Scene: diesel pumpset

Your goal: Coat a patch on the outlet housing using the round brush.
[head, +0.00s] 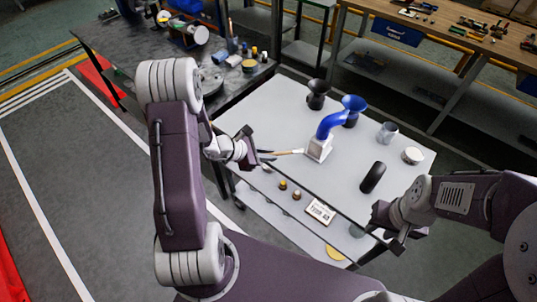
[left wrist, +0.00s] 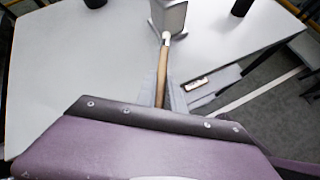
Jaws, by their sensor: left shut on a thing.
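My left gripper (head: 258,158) is shut on the round brush, whose wooden handle (head: 285,152) points right toward a pale block (head: 319,148). A blue curved pipe piece (head: 330,124) rises from this block; the two together look like the outlet housing. In the left wrist view, the brush handle (left wrist: 162,75) runs up to a pale ferrule (left wrist: 166,38) at the lower edge of the grey block (left wrist: 170,17). The brush tip looks at or very near the block; contact cannot be told. My right gripper (head: 392,228) is over the table's front right edge, its jaws unclear.
On the white table (head: 265,120) stand a dark flared cup (head: 317,94), a blue flared piece (head: 353,106), a grey mug (head: 387,132), a white round part (head: 412,155) and a black cylinder (head: 373,177). The table's left part is clear.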

